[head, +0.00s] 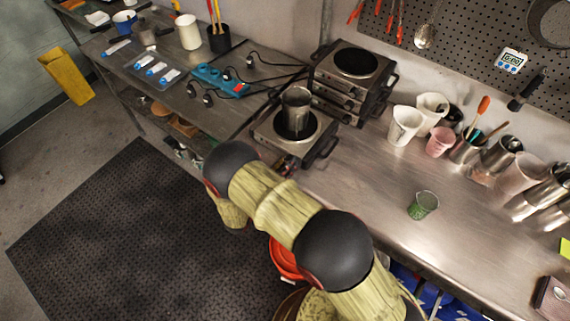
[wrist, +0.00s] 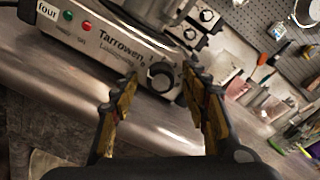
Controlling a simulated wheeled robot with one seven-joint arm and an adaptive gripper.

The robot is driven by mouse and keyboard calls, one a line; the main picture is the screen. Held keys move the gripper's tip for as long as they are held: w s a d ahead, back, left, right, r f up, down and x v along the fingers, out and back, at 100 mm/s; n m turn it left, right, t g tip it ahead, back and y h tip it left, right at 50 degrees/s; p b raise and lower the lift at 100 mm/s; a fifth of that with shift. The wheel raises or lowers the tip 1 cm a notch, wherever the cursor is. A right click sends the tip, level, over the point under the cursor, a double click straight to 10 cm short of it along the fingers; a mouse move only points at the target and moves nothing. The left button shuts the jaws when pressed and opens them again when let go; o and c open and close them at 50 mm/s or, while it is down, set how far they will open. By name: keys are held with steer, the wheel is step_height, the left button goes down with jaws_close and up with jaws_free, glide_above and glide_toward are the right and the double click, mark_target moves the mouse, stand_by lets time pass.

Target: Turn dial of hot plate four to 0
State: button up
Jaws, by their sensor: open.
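Hot plate four (wrist: 110,42) has a light front panel with "four" at its left end, the name "Tarrowen", and a red and a green light. Its dark round dial (wrist: 160,76) is at the panel's right part. The setting is too small to read. My gripper (wrist: 160,80) is open and empty, its two yellow-brown fingers on either side of the dial in the wrist view. I cannot tell whether they touch it. In the head view this hot plate (head: 318,152) stands at the counter edge; my arm hides much of its front.
A metal pot (head: 296,112) stands on the hot plate. Stacked hot plates (head: 352,75) stand behind it. Cables and a blue power strip (head: 222,80) lie to the left. White cups (head: 404,125) and a green-filled beaker (head: 423,206) stand right, with clear counter between.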

steer(key=v, duration=1.2)
stand_by(0.5)
